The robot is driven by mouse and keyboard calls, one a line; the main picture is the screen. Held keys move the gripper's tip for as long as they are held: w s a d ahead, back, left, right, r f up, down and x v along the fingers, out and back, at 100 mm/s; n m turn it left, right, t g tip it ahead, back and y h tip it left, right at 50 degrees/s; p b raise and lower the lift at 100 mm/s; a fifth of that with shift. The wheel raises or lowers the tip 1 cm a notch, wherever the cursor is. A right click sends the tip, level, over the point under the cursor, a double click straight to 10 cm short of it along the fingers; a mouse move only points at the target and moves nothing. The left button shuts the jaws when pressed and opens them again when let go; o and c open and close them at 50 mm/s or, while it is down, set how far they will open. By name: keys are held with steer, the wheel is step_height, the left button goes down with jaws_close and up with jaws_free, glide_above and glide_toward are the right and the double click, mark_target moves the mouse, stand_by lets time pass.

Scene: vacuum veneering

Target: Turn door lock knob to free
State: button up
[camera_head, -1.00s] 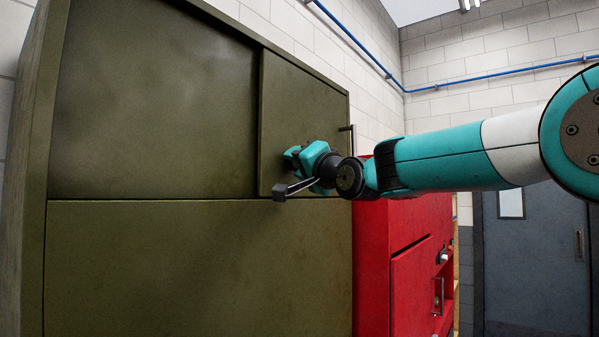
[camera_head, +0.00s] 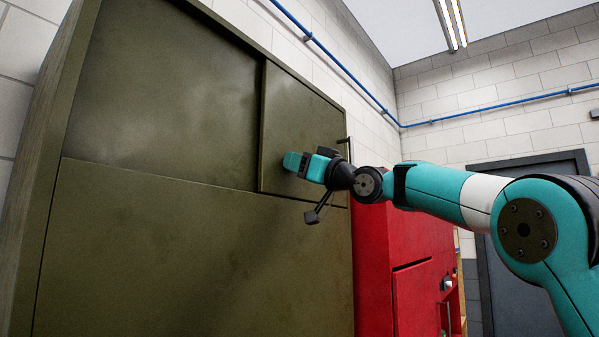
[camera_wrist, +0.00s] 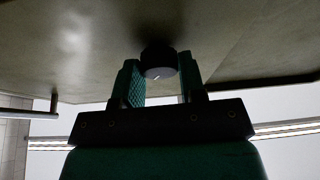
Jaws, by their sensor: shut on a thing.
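The dark round door lock knob (camera_wrist: 158,62) has a short white mark on its face, toward the lower part in the wrist view. It sits on the olive-green door (camera_head: 300,120), the small upper right panel of a cabinet. My gripper (camera_wrist: 160,80) has its two green ribbed fingers on either side of the knob and is shut on it. In the head view my gripper (camera_head: 297,162) is up against the lower part of the door, and the knob is hidden behind it. The door looks flush with the cabinet front.
The olive-green cabinet (camera_head: 170,240) fills the left of the head view. A red cabinet (camera_head: 372,270) stands to the right. A grey room door (camera_head: 515,260) is farther back.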

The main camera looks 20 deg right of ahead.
steer(key=shift+w+d+n+g+y+p, duration=0.15)
steer(key=shift+n+g+y, duration=0.35)
steer(key=shift+n, duration=0.85)
steer(key=shift+s+a+n+g+y+p, duration=0.1)
steer(key=shift+n+g+y+p, duration=0.15)
steer(key=shift+n+g, duration=0.8)
steer(key=shift+w+d+n+g+y+p, duration=0.15)
steer(key=shift+n+y, duration=0.3)
steer(key=shift+n, duration=1.25)
steer(key=shift+f+n, duration=0.1)
steer(key=shift+n, duration=0.2)
steer(key=shift+s, duration=0.1)
steer(key=o, duration=0.9)
steer(key=shift+b+v, duration=3.95)
steer(key=shift+v, duration=4.7)
